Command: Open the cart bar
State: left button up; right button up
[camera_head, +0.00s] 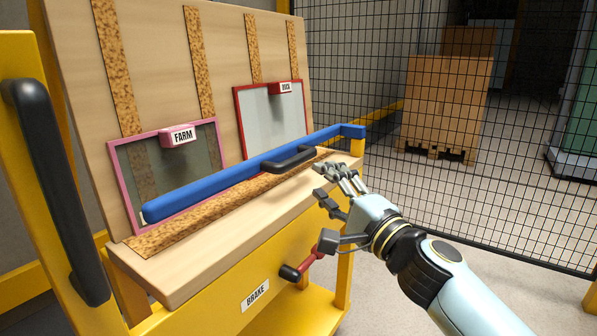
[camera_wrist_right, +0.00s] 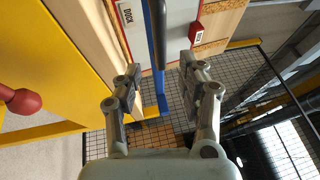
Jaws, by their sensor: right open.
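The blue cart bar (camera_head: 235,175) runs across the front of the yellow cart's wooden board, from the lower left to a bend at the upper right. A black handle (camera_head: 290,160) sits on the bar near its right part. My right gripper (camera_head: 332,188) is open and empty, just right of the handle and apart from it in the head view. In the right wrist view, the blue bar (camera_wrist_right: 156,95) and the black handle (camera_wrist_right: 158,30) appear in line with the gap between the open fingers (camera_wrist_right: 160,70). My left gripper is not in view.
Pink-framed FARM panel (camera_head: 172,165) and red-framed DOCK panel (camera_head: 270,120) lean behind the bar. A red lever (camera_head: 322,246) with a black grip sits by the BRAKE label (camera_head: 255,295) below. A mesh fence (camera_head: 365,60) stands behind; grey floor is free at right.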

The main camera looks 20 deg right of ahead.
aim_at(298, 156)
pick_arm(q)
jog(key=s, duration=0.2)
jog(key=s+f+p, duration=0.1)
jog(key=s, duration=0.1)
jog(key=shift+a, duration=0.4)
pick_arm(e)
jog(key=x, duration=0.9)
jog(key=shift+w+f, duration=0.1)
jog(key=shift+w, duration=0.15)
grip_shut()
